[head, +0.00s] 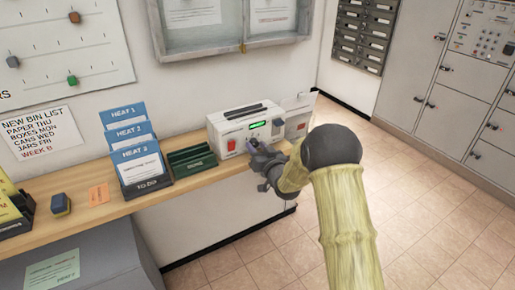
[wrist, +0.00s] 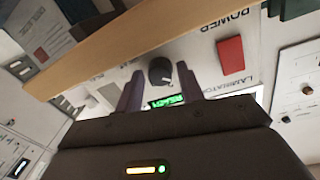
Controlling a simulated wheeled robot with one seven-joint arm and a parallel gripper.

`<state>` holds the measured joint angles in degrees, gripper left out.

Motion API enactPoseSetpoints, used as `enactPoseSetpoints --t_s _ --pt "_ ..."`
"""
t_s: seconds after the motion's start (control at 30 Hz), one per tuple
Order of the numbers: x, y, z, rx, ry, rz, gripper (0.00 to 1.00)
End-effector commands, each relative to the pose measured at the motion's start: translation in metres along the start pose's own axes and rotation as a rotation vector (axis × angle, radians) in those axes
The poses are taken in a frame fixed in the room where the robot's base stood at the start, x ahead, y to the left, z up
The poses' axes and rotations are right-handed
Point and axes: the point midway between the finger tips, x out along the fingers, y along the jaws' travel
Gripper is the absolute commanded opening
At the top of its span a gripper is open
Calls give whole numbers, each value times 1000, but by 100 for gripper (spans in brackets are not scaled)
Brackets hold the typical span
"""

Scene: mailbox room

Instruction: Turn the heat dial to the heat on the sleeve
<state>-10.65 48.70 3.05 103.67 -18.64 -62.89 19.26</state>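The white laminator (head: 222,128) stands on the wooden shelf, with a red power switch (head: 231,145) and a lit green display (head: 258,125). The dark heat dial (wrist: 160,71) with a pale pointer mark shows in the wrist view, where the panel appears upside down. The display (wrist: 163,101) reads READY there. My gripper (wrist: 160,86) is open, its two fingers apart on either side of the dial in the picture; contact cannot be told. In the head view my gripper (head: 256,149) hides the dial area. Blue HEAT sleeves (head: 135,153) stand in the TO DO holder; the rear reads HEAT 1.
A dark green rack (head: 192,162) stands on the shelf (head: 150,197) left of the laminator. A grey bin (head: 85,265) is below. The tiled floor (head: 440,220) at right is clear.

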Motion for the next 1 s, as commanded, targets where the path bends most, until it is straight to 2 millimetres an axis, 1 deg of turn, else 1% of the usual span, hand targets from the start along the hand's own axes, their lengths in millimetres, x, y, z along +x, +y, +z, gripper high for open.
enactPoseSetpoints --t_s 0.03,0.13,0.17,0.37,0.57,0.77,1.0 --pt "0 0 0 0 0 0 27" --pt "0 0 0 0 0 0 8" --pt "0 0 0 0 0 0 5" --pt "0 0 0 6 0 0 5" --pt "0 1 0 47 -4 2 5" --pt "0 1 -1 143 -10 4 5" --pt "0 1 -2 330 -26 8 5"
